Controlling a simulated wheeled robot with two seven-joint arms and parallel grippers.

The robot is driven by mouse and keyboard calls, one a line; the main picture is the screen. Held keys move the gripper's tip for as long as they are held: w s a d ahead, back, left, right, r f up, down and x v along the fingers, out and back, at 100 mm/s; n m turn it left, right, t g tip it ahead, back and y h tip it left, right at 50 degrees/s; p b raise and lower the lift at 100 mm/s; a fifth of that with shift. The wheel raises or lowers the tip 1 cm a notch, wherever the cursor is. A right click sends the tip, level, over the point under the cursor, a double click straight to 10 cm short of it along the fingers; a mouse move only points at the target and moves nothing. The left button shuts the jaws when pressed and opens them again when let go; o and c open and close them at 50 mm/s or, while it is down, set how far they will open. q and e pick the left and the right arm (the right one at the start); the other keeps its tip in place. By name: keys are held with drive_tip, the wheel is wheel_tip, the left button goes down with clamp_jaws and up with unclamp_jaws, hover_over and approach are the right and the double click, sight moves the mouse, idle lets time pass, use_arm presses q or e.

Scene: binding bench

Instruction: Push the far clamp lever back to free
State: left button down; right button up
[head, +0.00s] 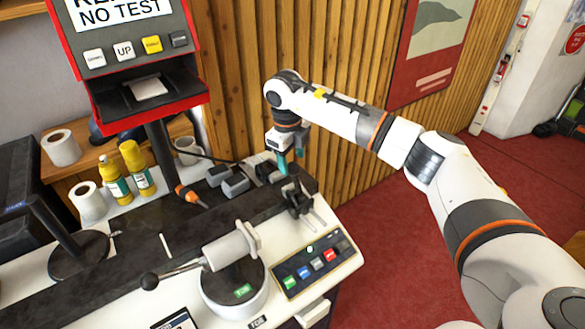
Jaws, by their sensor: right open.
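My right gripper (290,159) reaches over the back right part of the bench and points down, with its teal fingers apart and nothing seen between them. Just below it, at the bench's right end, stands a small black clamp-like fitting (297,200) with thin prongs. A dark piece (268,172) lies just left of the fingers, partly hidden by them. I cannot tell which of these dark parts is the far clamp lever, or whether a finger touches one. My left gripper is not in view.
A grey cylinder with a black ball-ended handle (232,246) sits on a round base at the front. A button panel (315,263) is at its right. Yellow bottles (139,167), an orange-tipped tool (187,195) and a red-framed display (128,60) stand left. A slatted wall (340,150) rises behind.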

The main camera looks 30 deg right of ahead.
sight(292, 164)
drive_tip(key=f, duration=0.1)
drive_tip(key=f+p, duration=0.1)
drive_tip(key=f, duration=0.2)
drive_tip(key=shift+w+d+f, duration=0.2)
drive_tip(key=shift+d+f, duration=0.05)
drive_tip(key=shift+f, duration=0.45)
drive_tip(key=shift+d+f+p, duration=0.1)
drive_tip(key=shift+f+p, duration=0.2)
drive_tip(key=shift+f, duration=0.05)
drive_tip(key=shift+c, duration=0.3)
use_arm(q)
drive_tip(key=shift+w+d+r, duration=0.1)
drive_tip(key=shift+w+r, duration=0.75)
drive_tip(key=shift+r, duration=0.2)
use_arm(e)
clamp_jaws()
